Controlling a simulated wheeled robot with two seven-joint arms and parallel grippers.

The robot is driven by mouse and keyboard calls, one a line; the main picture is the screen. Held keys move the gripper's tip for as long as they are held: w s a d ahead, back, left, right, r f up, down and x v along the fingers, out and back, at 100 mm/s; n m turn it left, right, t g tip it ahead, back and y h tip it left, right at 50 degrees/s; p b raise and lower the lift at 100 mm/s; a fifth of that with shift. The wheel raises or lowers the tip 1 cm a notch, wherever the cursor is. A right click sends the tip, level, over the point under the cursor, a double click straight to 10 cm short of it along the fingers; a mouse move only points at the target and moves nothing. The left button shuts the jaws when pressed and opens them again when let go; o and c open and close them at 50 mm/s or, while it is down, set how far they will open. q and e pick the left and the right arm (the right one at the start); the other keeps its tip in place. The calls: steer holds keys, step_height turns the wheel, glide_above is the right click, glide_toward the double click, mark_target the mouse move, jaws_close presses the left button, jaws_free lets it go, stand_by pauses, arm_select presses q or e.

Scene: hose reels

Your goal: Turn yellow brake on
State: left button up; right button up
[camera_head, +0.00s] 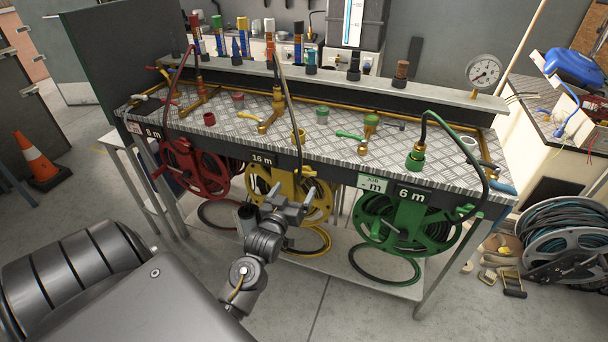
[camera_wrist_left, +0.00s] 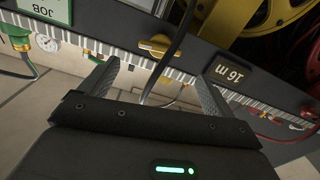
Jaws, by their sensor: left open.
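The yellow hose reel (camera_head: 262,186) hangs under the front of the bench, below the "16 m" label (camera_head: 262,160). Part of it shows at the top right of the left wrist view (camera_wrist_left: 275,12). A yellow knob-like handle (camera_wrist_left: 158,45), which looks like the yellow brake, sits on the dark front rail beside the "16 m" label. My left gripper (camera_head: 294,197) is open in front of the yellow reel and covers part of it. My right gripper is not in view.
A red reel (camera_head: 190,172) hangs to the left and a green reel (camera_head: 378,228) to the right. A dark hose (camera_wrist_left: 180,45) passes close to the yellow handle. Valves and fittings stand on the metal bench top (camera_head: 345,122). The floor in front is clear.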

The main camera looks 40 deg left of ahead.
mark_target(304, 173)
arm_select(q)
steer(key=x, duration=0.7)
steer(key=shift+w+a+p, duration=0.1)
steer(key=shift+w+p, duration=0.15)
steer(key=shift+p, duration=0.05)
steer(key=shift+w+a, duration=0.2)
steer(key=shift+w, duration=0.45)
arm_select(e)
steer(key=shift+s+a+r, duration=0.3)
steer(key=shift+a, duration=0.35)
arm_select(q)
steer(key=shift+c, duration=0.3)
